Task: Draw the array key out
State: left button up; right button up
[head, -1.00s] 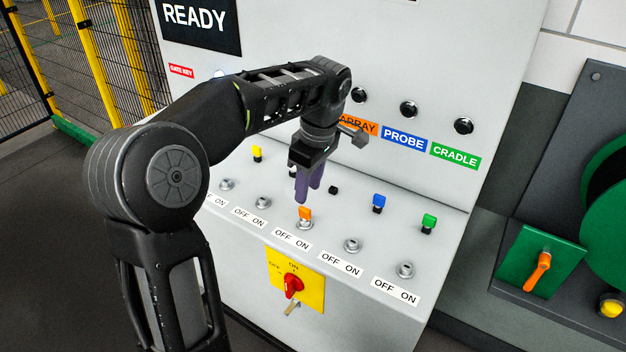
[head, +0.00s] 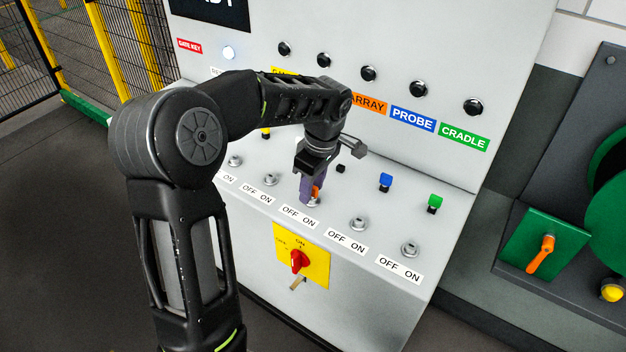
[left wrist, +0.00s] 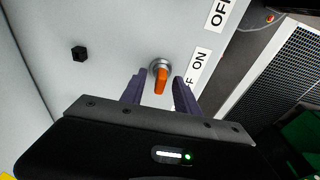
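The orange array key (head: 317,191) stands in its round lock on the sloped panel, above an OFF ON label. In the left wrist view the key (left wrist: 160,85) shows between the two purple fingers, with a gap on both sides. My left gripper (head: 308,195) is open around the key, and its fingers partly hide the key and lock in the head view. The orange ARRAY label (head: 367,104) is on the upright panel behind my arm. My right gripper is not in view.
A blue key (head: 385,181) and a green key (head: 435,203) stand in holders to the right. An empty black holder (head: 340,168) is behind the gripper. A red knob on a yellow plate (head: 315,262) sits on the front face below.

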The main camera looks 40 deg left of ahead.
pick_arm(q)
jog(key=shift+c, duration=0.3)
grip_shut()
dwell(1.9)
